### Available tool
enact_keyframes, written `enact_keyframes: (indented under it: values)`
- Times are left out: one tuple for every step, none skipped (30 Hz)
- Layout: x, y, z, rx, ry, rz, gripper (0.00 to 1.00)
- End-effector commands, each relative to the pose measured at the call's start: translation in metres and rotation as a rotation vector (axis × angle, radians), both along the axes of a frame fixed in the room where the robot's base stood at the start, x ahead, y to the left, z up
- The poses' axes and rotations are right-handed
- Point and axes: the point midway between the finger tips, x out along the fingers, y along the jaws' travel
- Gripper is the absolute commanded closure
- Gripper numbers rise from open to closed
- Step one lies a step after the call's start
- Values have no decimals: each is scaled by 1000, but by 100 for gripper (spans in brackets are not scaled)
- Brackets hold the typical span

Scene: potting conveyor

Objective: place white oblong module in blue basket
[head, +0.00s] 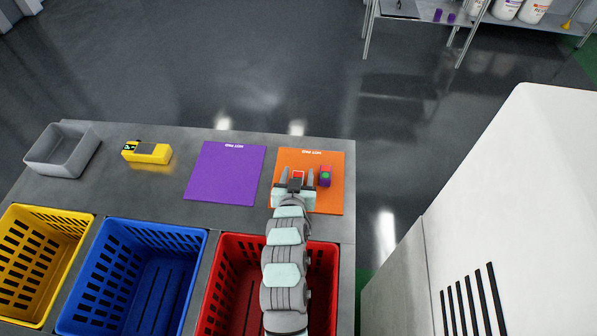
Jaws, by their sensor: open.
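I cannot make out a white oblong module anywhere in the head view. The blue basket (93,262) stands at the front, between the yellow and red baskets, and looks empty where its inside shows. My gripper (297,174) is open over the orange mat (323,157), with its fingers pointing toward the back. A small red thing (298,174) shows between the fingers; I cannot tell whether they touch it. A purple block (325,176) with a green spot sits on the mat just right of the gripper.
A purple mat (226,174) lies bare left of the orange one. A yellow device (147,152) and a grey bin (63,150) stand farther left. The yellow basket (40,262) and red basket (236,262) flank the blue one; my arm crosses the red one. A white cabinet (510,210) stands right.

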Motion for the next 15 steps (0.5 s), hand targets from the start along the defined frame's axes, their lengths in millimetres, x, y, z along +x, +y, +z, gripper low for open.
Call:
enact_keyframes:
  values:
    - [-8, 1, 2, 0, 0, 1, 48]
    - [-13, 2, 5, 0, -2, 1, 48]
    - [-19, 3, 10, 1, -5, 1, 48]
    - [-24, 4, 12, 0, -5, 2, 48]
    - [-30, 5, 13, 0, -2, 2, 48]
    - [-38, 6, 15, 0, 0, 2, 48]
    - [-43, 6, 18, 0, -2, 2, 48]
    - [-48, 7, 21, -1, -3, 2, 48]
    - [-55, 8, 24, -1, -3, 2, 48]
    - [-60, 9, 27, -1, -4, 1, 48]
    - [-65, 9, 29, -1, -5, 1, 48]
    - [-71, 10, 31, -1, -3, 1, 48]
    - [-76, 11, 32, -1, -1, 1, 48]
    - [-79, 12, 33, -1, 1, 3, 48]
    - [-84, 12, 35, 0, 0, 2, 48]
